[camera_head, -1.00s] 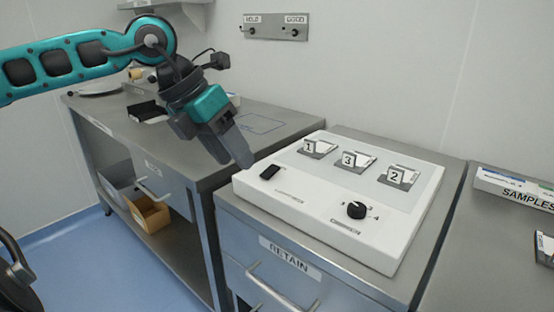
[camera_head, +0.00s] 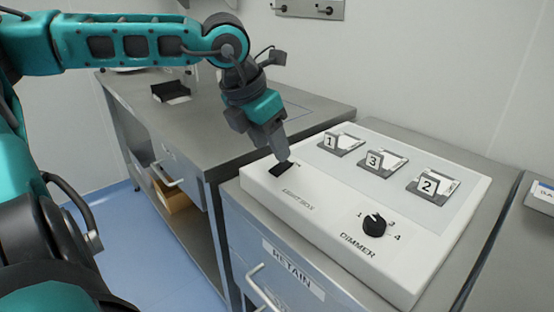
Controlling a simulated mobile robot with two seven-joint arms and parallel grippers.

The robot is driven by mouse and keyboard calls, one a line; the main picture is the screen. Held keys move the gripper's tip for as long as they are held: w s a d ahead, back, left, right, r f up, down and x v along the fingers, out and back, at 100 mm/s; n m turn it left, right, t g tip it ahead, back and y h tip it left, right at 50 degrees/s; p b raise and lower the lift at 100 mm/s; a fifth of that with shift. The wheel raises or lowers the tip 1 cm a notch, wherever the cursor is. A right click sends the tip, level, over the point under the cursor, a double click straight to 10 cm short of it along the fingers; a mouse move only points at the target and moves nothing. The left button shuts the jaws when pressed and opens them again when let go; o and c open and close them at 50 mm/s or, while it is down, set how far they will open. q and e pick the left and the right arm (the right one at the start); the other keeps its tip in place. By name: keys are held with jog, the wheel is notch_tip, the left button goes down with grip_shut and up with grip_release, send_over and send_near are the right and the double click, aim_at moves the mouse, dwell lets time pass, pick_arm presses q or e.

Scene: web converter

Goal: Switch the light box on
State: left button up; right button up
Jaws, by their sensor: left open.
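The white light box (camera_head: 330,235) lies on the right-hand metal cabinet. Its black rocker switch (camera_head: 281,170) is at the box's left corner, above the printed words LIGHT BOX. My left gripper (camera_head: 280,158) points down with its fingertips right at the switch and partly over it. I cannot tell whether they touch it. The jaws are open and hold nothing. The pale panel (camera_head: 395,207) on the box looks unlit. A black dimmer knob (camera_head: 375,226) sits at the front right. My right gripper is out of view.
A RETAIN drawer (camera_head: 292,270) is below. A metal bench (camera_head: 220,130) with a black tray (camera_head: 171,91) is at left. A wall rail (camera_head: 310,9) hangs behind.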

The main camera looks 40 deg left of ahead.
aim_at(280, 166)
pick_arm(q)
jog(key=shift+b+x, duration=0.3)
jog(key=shift+x, duration=2.15)
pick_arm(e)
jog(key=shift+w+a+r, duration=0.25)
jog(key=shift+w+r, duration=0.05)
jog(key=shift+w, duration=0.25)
pick_arm(q)
jog(key=shift+c, duration=0.3)
grip_shut()
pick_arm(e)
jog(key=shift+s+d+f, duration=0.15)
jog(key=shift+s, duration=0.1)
